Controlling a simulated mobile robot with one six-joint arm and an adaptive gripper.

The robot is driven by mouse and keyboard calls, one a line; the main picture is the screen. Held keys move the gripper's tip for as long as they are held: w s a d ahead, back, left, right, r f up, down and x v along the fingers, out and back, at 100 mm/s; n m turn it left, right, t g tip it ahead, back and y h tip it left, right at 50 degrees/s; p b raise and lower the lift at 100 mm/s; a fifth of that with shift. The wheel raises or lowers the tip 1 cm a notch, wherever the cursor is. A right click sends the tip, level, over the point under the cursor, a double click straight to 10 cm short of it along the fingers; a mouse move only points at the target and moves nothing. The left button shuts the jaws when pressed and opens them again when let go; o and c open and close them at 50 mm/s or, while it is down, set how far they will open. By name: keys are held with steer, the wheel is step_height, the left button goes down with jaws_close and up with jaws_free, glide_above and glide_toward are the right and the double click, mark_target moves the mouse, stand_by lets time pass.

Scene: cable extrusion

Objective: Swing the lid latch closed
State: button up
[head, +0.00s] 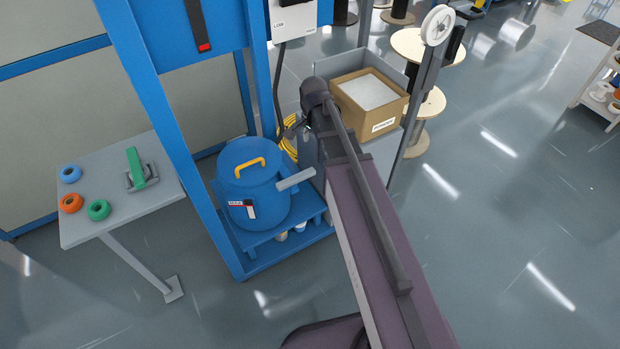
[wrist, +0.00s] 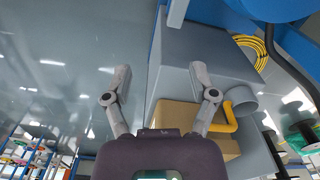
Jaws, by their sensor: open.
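A blue drum (head: 255,190) with a blue lid (head: 247,158) stands on a blue shelf in the head view, its lid lying on top under a yellow handle. A small dark and red part, possibly the latch, shows beside a white label (head: 243,209) on the drum's front. It is too small to tell how it sits. In the wrist view my gripper (wrist: 160,70) is open, with nothing between its fingers. In the head view my arm's far end is right of the drum, and the fingers are not clearly visible. I cannot make out a latch in the wrist view.
A grey pipe (head: 296,179) sticks out from the drum's right side towards my arm. Blue posts (head: 178,135) frame the drum. A cardboard box (head: 369,93) stands behind my arm. A grey table (head: 90,223) with several coloured rings is at left. Open floor lies at right.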

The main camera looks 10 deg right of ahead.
mark_target(311, 170)
steer(key=w+f+m+b, duration=0.1)
steer(key=w+f+m, duration=0.2)
steer(key=shift+w+b, duration=0.15)
steer(key=shift+b, duration=0.25)
steer(key=shift+f, duration=0.15)
step_height(311, 170, down, 13)
steer(key=b, duration=1.3)
steer(key=shift+f+b, duration=0.2)
steer(key=shift+b, duration=0.2)
jaws_close()
